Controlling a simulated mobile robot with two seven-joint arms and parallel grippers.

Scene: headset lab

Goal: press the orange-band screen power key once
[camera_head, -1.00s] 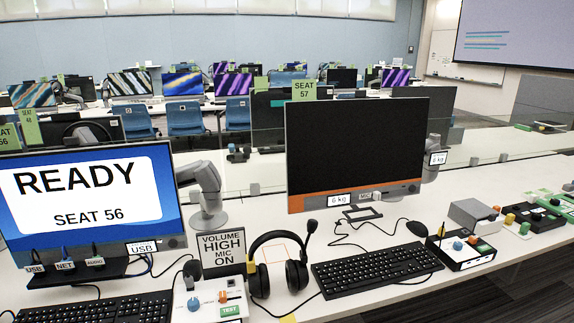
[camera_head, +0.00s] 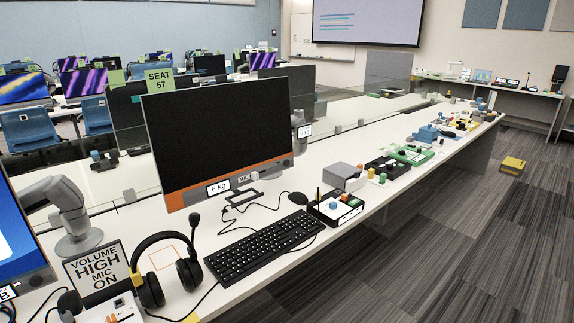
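The screen with the orange band (camera_head: 181,198) along its lower edge stands on the white desk, left of centre. Its display (camera_head: 220,133) is black. A white "6 kg" label and a "MIC" tag (camera_head: 243,177) sit on the lower bezel. Neither of my grippers is in view.
A keyboard (camera_head: 261,245), mouse (camera_head: 298,198), headset (camera_head: 150,289) and black control box (camera_head: 336,208) lie in front of the screen. A "VOLUME HIGH" sign (camera_head: 97,268) stands at left. Boxes and parts line the desk rightward. Carpeted floor (camera_head: 440,240) at right is mostly clear.

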